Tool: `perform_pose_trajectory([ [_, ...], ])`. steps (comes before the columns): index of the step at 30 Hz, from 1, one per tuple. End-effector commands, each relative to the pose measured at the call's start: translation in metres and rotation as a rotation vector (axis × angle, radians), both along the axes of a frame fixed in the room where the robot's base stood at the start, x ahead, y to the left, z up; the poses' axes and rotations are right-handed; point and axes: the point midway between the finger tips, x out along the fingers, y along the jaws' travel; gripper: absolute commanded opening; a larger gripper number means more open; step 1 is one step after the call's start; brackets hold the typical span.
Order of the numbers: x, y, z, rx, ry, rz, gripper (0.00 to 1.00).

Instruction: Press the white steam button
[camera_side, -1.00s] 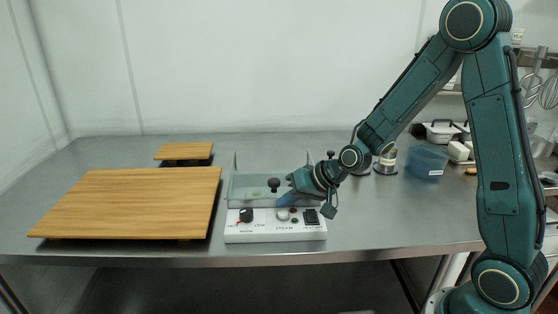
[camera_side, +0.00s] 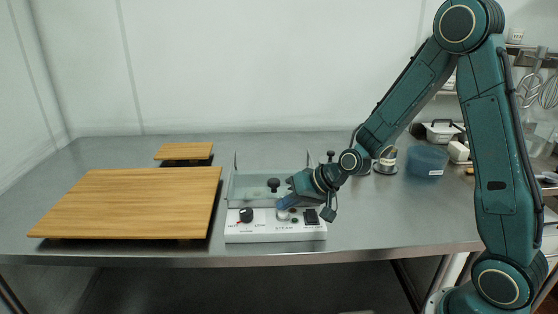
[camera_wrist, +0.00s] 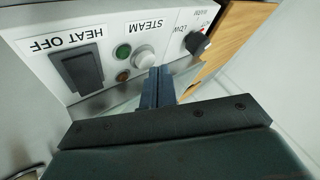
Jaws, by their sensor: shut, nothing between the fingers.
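The white round steam button (camera_side: 283,215) sits on the front panel of the white control box (camera_side: 275,234). It also shows in the wrist view (camera_wrist: 144,60) beside the upside-down STEAM label. My gripper (camera_side: 284,205) is shut and empty, its blue-grey fingertips just above the button in the side view. In the wrist view the fingertips (camera_wrist: 160,71) overlap the button's lower right edge. I cannot tell whether they touch it.
The panel also has a black knob (camera_side: 246,215), a black heat switch (camera_wrist: 78,71), a green lamp (camera_wrist: 122,52) and a brownish lamp (camera_wrist: 123,76). A large wooden board (camera_side: 130,200) lies left.

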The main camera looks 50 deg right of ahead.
Motion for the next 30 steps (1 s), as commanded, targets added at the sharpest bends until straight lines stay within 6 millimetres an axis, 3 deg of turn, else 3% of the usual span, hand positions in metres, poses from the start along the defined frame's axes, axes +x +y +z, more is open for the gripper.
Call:
perform_pose_trajectory([
  [30,-0.0003,0.0002,-0.009,0.001,0.002,0.0,0.0],
])
